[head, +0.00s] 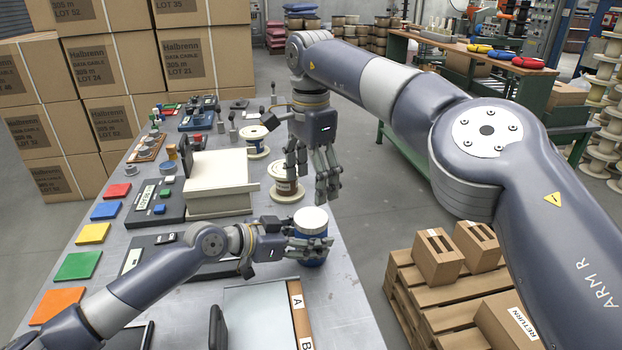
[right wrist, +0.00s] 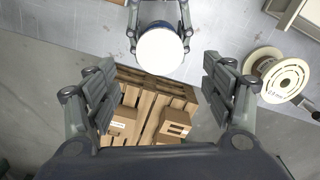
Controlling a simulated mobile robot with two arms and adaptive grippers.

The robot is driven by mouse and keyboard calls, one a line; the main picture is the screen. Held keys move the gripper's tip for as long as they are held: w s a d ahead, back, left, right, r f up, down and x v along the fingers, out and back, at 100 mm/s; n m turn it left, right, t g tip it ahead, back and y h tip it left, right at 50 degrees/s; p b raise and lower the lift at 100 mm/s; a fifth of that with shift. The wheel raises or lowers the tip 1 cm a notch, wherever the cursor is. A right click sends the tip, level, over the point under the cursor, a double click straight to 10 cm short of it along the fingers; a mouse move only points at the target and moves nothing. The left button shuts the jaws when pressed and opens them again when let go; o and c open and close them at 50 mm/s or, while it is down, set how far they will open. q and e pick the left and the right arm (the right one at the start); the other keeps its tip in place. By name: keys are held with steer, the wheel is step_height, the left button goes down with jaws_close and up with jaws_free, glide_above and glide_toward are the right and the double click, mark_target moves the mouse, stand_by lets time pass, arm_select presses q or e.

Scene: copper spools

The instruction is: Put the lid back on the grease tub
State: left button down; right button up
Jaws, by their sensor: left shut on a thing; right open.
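The blue grease tub (head: 311,258) stands upright near the right edge of the metal table. A round white lid (head: 311,219) covers its top and looks level; I cannot tell whether it is fully seated. In the right wrist view the lid (right wrist: 160,52) is a plain white disc with a thin blue edge of the tub behind it. My left gripper (head: 309,244) is shut on the tub from the left side, below the lid. My right gripper (head: 312,187) is open and empty, pointing down above and behind the tub, apart from the lid.
Spools (head: 286,182) stand behind the tub. A cream box (head: 218,182) and scale-like devices (head: 145,200) are to the left. A tray with lettered strips (head: 298,315) lies in front. A pallet with cartons (head: 437,257) stands on the floor right of the table.

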mark_target(311, 217)
steer(key=shift+f, duration=4.05)
steer(key=c, duration=1.1)
